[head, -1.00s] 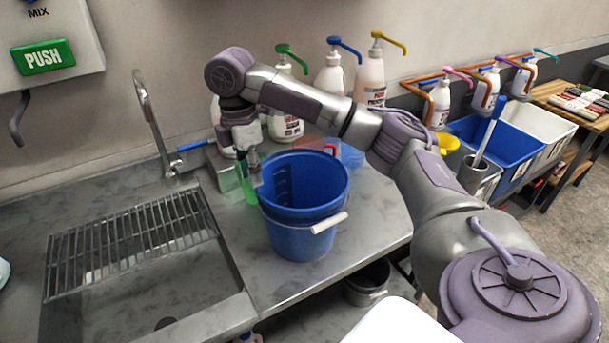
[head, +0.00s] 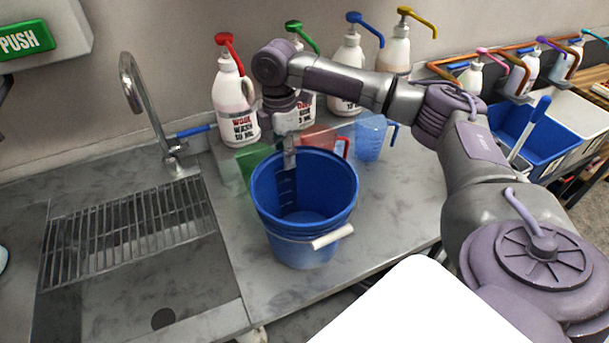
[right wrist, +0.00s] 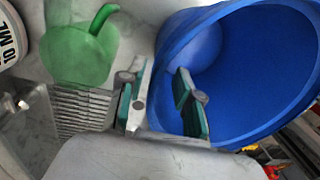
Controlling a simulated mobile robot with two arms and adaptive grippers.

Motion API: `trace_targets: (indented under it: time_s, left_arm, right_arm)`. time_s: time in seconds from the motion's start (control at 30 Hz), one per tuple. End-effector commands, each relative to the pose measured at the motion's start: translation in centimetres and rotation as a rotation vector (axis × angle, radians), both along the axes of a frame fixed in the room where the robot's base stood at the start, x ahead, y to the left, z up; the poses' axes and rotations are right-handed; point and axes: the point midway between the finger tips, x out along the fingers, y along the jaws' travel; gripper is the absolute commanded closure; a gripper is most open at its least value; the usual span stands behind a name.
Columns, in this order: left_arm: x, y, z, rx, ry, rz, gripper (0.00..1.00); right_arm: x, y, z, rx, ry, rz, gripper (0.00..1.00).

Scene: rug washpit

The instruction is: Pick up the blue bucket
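The blue bucket (head: 304,205) stands upright on the steel counter, with its white-gripped wire handle (head: 320,241) hanging at the front. My right gripper (head: 289,158) points down at the bucket's far rim. In the right wrist view the fingers (right wrist: 160,88) are apart. One finger is over the inside of the bucket (right wrist: 255,75) and the other is outside its wall, so the rim runs between them. I see no clear grip on the wall. My left gripper is not in view.
A green jug (head: 247,163), a red jug (head: 326,138) and a blue jug (head: 370,138) stand close behind the bucket. Pump bottles (head: 234,107) line the wall. A sink with a drain rack (head: 130,230) and tap (head: 140,95) lies left. Bare counter (head: 395,215) is at right.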

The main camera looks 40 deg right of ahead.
Motion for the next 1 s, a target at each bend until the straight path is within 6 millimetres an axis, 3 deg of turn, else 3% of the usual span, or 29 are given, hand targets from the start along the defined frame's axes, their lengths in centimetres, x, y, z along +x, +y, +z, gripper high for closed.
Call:
trace_targets:
  time_s: [0.1, 0.2, 0.4, 0.67, 0.87, 1.0]
  left_arm:
    - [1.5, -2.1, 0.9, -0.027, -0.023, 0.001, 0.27]
    - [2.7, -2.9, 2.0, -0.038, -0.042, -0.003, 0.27]
    - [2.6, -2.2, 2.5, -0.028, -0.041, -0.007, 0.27]
    - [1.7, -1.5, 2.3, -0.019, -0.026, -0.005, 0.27]
    - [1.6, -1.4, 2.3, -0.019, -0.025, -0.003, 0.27]
    - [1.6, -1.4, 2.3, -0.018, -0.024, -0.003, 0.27]
  right_arm:
    - [0.0, 0.0, -0.9, -0.001, 0.003, 0.001, 0.66]
    - [0.0, 0.1, -2.4, -0.002, 0.003, 0.0, 0.66]
    - [-0.2, 0.2, -4.9, -0.001, 0.001, 0.001, 0.66]
    - [-0.2, 0.2, -5.2, 0.0, -0.001, 0.001, 0.66]
    - [-0.2, 0.2, -5.2, 0.0, -0.001, 0.001, 0.99]
    - [-0.2, 0.2, -5.2, 0.0, -0.001, 0.001, 1.0]
